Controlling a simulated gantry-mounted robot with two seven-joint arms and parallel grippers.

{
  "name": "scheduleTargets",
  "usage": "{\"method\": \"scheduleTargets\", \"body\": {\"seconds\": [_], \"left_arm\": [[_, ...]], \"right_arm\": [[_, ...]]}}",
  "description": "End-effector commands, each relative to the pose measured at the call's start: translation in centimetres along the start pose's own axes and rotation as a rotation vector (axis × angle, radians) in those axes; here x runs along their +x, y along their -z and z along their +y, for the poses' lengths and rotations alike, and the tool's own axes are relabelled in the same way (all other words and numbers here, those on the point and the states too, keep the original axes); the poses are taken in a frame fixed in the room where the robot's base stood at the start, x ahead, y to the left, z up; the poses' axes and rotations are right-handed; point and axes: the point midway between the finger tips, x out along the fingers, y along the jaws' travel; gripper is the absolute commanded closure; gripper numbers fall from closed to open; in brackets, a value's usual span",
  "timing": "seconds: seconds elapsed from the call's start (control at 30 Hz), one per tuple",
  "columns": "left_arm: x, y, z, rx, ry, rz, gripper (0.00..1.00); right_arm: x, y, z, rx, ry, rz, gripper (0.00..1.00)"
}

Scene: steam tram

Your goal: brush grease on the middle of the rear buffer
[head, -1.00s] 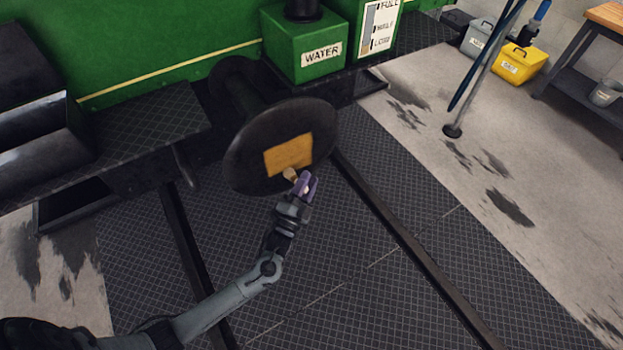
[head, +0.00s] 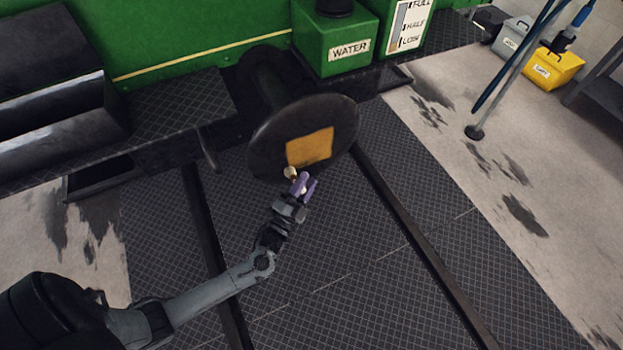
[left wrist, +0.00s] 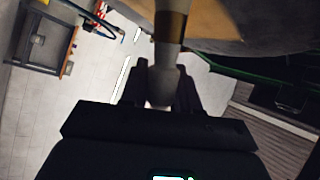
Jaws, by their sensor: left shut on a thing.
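The rear buffer (head: 272,146) is a large round black disc on a thick stem, standing out from the green tram. A yellow-orange square patch (head: 310,147) covers the middle of its face. My left gripper (head: 304,187), with purple fingers, is just below the disc and shut on a brush (head: 290,173). The brush's pale tip is at the disc's lower edge, below and left of the patch. I cannot tell whether it touches. In the left wrist view, the brush's pale handle and brass-coloured band (left wrist: 171,25) run up toward the buffer face. The bristles are out of view. My right gripper is not in view.
A green WATER box (head: 335,45) stands behind the buffer at upper right. Dark rails (head: 420,250) cross the patterned floor. A yellow box (head: 553,70) and a grey box (head: 512,38) are farther back.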

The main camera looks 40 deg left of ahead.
Motion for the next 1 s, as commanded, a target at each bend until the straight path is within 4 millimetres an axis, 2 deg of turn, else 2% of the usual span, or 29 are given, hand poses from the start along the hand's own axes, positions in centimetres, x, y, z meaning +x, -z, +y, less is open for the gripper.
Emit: {"method": "scheduleTargets", "body": {"seconds": [0.47, 1.0], "left_arm": [[-0.3, 0.2, -0.1, 0.0, 0.001, 0.0, 1.0], [-2.6, 4.1, 1.0, -0.002, 0.0, 0.0, 1.0]], "right_arm": [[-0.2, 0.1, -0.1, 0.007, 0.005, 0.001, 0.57], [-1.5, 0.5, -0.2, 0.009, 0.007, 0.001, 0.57]]}}
